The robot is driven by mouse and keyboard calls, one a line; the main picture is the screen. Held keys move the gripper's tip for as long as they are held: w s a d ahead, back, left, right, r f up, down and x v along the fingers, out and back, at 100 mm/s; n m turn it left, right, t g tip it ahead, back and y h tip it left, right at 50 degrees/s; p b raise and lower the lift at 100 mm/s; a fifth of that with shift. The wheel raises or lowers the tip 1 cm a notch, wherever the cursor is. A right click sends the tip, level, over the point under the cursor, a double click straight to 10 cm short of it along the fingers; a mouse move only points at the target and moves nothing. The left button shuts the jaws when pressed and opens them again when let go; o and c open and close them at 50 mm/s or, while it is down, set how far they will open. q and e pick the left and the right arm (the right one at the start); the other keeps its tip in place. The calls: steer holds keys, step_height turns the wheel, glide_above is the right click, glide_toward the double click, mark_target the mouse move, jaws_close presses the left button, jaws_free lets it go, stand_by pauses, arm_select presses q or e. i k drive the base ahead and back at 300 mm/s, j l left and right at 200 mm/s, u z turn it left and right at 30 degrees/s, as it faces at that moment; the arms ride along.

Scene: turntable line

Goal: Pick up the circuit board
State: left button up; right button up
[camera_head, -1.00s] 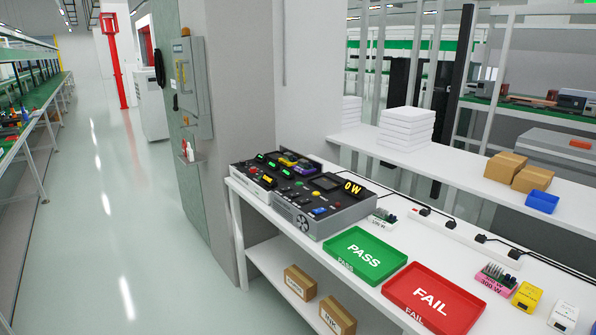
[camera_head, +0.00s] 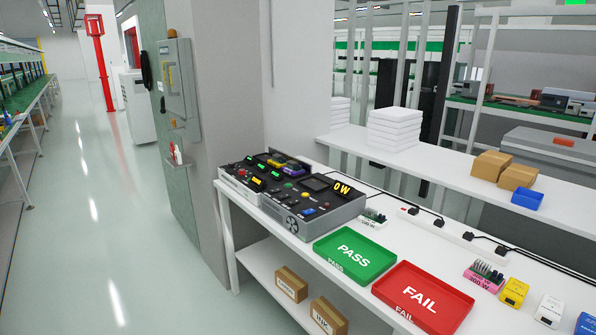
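No bare circuit board can be made out for certain. A small white unit with green parts on top (camera_head: 372,217) stands on the white table (camera_head: 300,233), just right of the grey test device (camera_head: 313,205). A pink unit with dark and green parts on top (camera_head: 484,276) stands farther right, behind the red FAIL tray (camera_head: 424,296). The green PASS tray (camera_head: 355,255) lies to the left of the red one. Both trays look empty. Neither of my grippers shows in the head view.
Yellow (camera_head: 513,292), white (camera_head: 549,311) and blue (camera_head: 586,325) blocks stand at the table's right. A power strip with black plugs (camera_head: 440,224) runs behind the trays. Boxes (camera_head: 291,284) sit on the lower shelf. The floor at left (camera_head: 90,230) is clear.

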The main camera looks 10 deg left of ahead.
mark_target(292, 168)
steer(key=i+j+z, duration=0.1)
steer(key=j+z, duration=0.15)
steer(key=z, duration=0.2)
steer(key=i+j+z, duration=0.1)
steer(key=j+z, duration=0.15)
steer(key=z, duration=0.15)
steer(key=j+z, duration=0.4)
steer(key=j, duration=0.55)
steer(key=j+z, duration=0.1)
steer(key=j, duration=0.9)
steer(key=j+z, duration=0.1)
steer(key=j, duration=0.9)
steer(key=k, duration=0.05)
